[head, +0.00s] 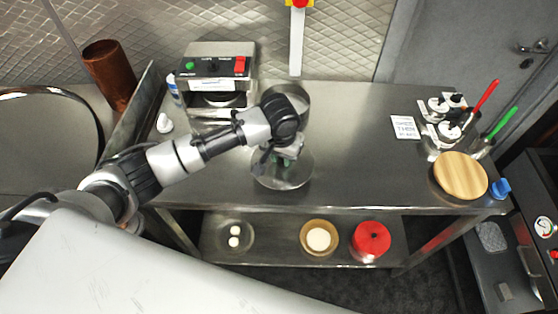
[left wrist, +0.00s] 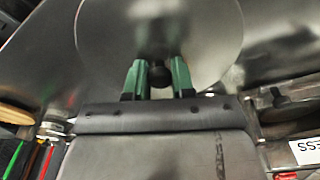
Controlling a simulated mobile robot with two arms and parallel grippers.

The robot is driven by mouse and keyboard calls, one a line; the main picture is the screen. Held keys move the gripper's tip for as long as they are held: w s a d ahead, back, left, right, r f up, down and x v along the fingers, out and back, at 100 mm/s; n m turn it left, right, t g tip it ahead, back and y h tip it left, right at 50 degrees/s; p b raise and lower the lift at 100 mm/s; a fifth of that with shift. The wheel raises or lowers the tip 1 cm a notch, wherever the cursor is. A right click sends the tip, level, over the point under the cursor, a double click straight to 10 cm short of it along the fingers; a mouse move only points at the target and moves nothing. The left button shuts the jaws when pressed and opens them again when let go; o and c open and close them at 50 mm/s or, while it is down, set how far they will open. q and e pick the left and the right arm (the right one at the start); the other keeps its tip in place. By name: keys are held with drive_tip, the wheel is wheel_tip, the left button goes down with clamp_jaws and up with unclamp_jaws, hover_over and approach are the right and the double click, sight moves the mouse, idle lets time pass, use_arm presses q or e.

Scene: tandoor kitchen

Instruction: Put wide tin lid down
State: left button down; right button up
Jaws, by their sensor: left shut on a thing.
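The wide tin lid (head: 283,178) is a round, shiny metal disc near the front edge of the steel table in the head view. In the left wrist view the lid (left wrist: 205,45) fills the upper middle, with a dark knob (left wrist: 160,76) at its near part. My left gripper (head: 288,153) is above the lid; its green fingers (left wrist: 158,78) are shut on the knob. I cannot tell whether the lid touches the table. A round metal tin (head: 297,92) stands behind my left wrist, partly hidden by it. My right gripper is not in view.
The steel table (head: 350,165) is clear right of the lid. A steel machine (head: 218,70) stands at the back left. A white sign (head: 405,127), small lidded pots (head: 440,105) and a round wooden board (head: 460,175) are at right. A red container (head: 370,240) sits on the lower shelf.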

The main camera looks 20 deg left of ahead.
sight(279, 160)
use_arm(q)
drive_tip(key=shift+a+f, duration=0.2)
drive_tip(key=shift+a, duration=0.15)
drive_tip(key=shift+w+f, duration=0.1)
drive_tip(key=shift+f, duration=0.15)
wheel_tip(279, 160, down, 2)
drive_tip(key=shift+f+p, duration=0.25)
drive_tip(key=shift+p, duration=0.25)
drive_tip(key=shift+f, duration=0.6)
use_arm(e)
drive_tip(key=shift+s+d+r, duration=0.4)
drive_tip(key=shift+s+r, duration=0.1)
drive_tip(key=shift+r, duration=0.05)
use_arm(q)
drive_tip(key=c, duration=0.9)
unclamp_jaws()
drive_tip(key=shift+f, duration=0.1)
drive_tip(key=shift+c, duration=0.2)
